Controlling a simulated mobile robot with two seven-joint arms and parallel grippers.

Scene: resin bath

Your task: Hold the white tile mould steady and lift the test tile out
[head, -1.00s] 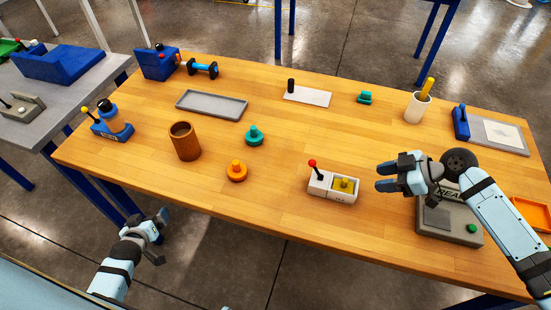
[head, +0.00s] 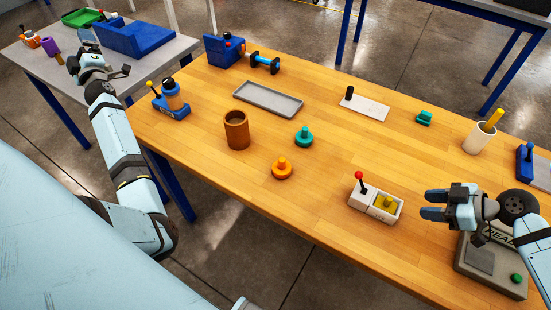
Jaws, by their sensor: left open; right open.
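The white tile mould (head: 366,198) sits near the front edge of the wooden table, with a red-knobbed lever (head: 360,179) at its left end. The yellow test tile (head: 385,203), with a small knob on top, lies in the mould's right compartment. My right gripper (head: 432,205) is open and empty just right of the mould, its fingers pointing left toward it and apart from it. My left gripper (head: 82,55) is open at the far left, by the grey side table and far from the mould. Its fingertips are small and hard to make out.
A grey device (head: 490,262) with a green button stands under my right arm. An orange knobbed piece (head: 282,169), a teal one (head: 304,137) and a brown cup (head: 237,130) stand left of the mould. Bare wood surrounds the mould's back and left.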

